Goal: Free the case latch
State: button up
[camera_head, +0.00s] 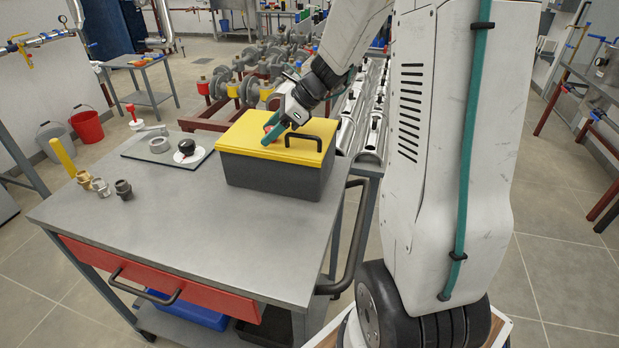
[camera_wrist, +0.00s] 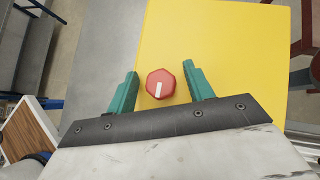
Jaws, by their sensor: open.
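The case (camera_head: 268,174) has a dark grey body and a yellow lid (camera_head: 246,133) with a black handle (camera_head: 291,142). It stands shut on the grey cart top. The case latch (camera_wrist: 161,83) is a red faceted knob with a white mark, on the yellow lid in the wrist view. In the head view the latch (camera_head: 270,128) is partly hidden by my gripper. My gripper (camera_head: 272,133) is over the lid, with its green fingers open. In the wrist view the latch lies between the two fingers of my gripper (camera_wrist: 160,88), with a gap on each side.
On the cart top (camera_head: 190,240), a dark mat (camera_head: 142,152) with a black-knobbed part (camera_head: 186,148) and a grey ring lies left of the case. Several fittings (camera_head: 101,187) and a yellow post (camera_head: 62,156) stand at the left edge. The front of the top is clear.

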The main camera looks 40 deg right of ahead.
jog(key=m+t+h, duration=0.2)
jog(key=m, duration=0.2)
jog(key=shift+s+r, duration=0.1)
jog(key=v, duration=0.8)
jog(key=s+a+r+n+g, duration=0.2)
jog(key=s+a+n+g, duration=0.2)
jog(key=s+a+n, duration=0.7)
jog(key=s+a+n+g+h, duration=0.1)
jog(key=s+a+n+h, duration=0.1)
jog(key=s+n, duration=0.4)
jog(key=s+a+n+g+h, duration=0.1)
jog(key=s+a+n+h, duration=0.1)
jog(key=s+n, duration=0.4)
jog(key=shift+n+h, duration=0.3)
jog(key=shift+n, duration=2)
jog(key=shift+s, duration=0.15)
